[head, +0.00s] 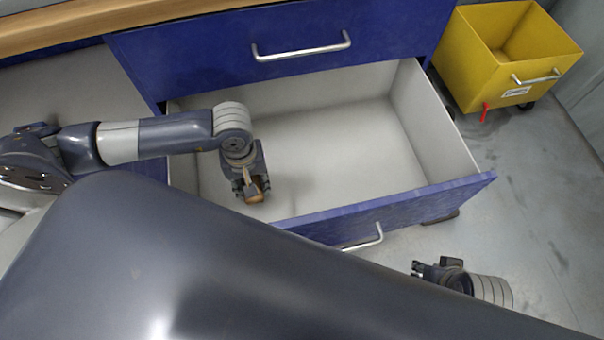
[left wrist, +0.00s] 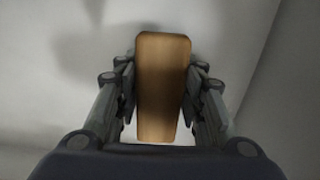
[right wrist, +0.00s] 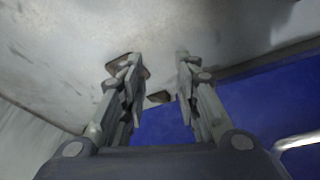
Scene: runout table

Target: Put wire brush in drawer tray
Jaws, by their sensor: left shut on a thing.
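The drawer tray (head: 350,130) is a pale, open drawer with a blue front, pulled out below the worktop. My left gripper (head: 254,190) is inside it, pointing down near the front left. It is shut on a wooden block-like piece, the wire brush (head: 257,191). In the left wrist view the brush (left wrist: 163,85) sits between both fingers (left wrist: 160,100), over the pale drawer floor. Its bristles are not visible. My right gripper (head: 425,270) is outside the drawer, past its front. In the right wrist view its fingers (right wrist: 160,85) are apart with nothing between them.
A closed blue drawer (head: 280,45) with a metal handle is above the open one. A yellow bin (head: 510,55) stands on the floor at the upper right. The rest of the drawer floor is bare. The grey floor at right is clear.

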